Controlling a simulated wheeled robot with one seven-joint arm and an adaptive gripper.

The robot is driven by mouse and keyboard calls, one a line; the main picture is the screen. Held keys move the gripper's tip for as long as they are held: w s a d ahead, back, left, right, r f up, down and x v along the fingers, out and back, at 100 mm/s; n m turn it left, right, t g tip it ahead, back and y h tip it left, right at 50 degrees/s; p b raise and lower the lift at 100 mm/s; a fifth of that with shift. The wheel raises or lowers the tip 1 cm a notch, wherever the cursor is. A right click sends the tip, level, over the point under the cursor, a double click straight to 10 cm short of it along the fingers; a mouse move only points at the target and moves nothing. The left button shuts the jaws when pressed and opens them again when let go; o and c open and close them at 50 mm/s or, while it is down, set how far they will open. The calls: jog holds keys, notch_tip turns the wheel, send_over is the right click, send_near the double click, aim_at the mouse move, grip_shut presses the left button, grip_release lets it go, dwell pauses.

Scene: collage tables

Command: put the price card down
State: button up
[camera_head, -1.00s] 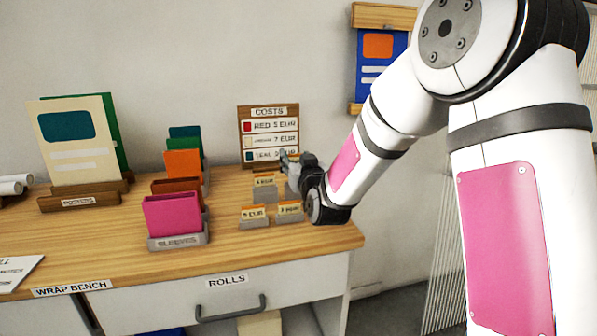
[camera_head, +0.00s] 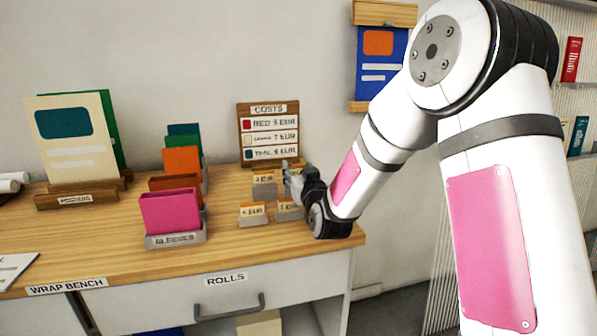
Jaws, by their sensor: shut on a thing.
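My gripper (camera_head: 291,172) is over the right end of the wooden wrap bench (camera_head: 225,250), in front of the costs board (camera_head: 268,135). Its fingers are shut, but the card between them is mostly hidden by the gripper and is too small to make out. Several price cards in small grey holders stand around it: one at the back left (camera_head: 263,181), one at the front left (camera_head: 252,211) and one at the front right (camera_head: 288,207), partly behind my gripper. I cannot tell whether the held card touches a holder or the bench.
A sleeves rack (camera_head: 175,240) with a pink sleeve (camera_head: 170,213) in front stands left of the cards. A posters stand (camera_head: 75,200) is further left. The bench's right edge is close to my wrist. Bare wood lies in front of the cards.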

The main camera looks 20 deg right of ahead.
jog(key=shift+f, duration=0.2)
jog(key=o, duration=0.8)
jog(key=shift+f, duration=0.1)
jog(key=shift+r+p, duration=0.55)
jog(key=s, duration=1.2)
jog(key=shift+r, duration=0.1)
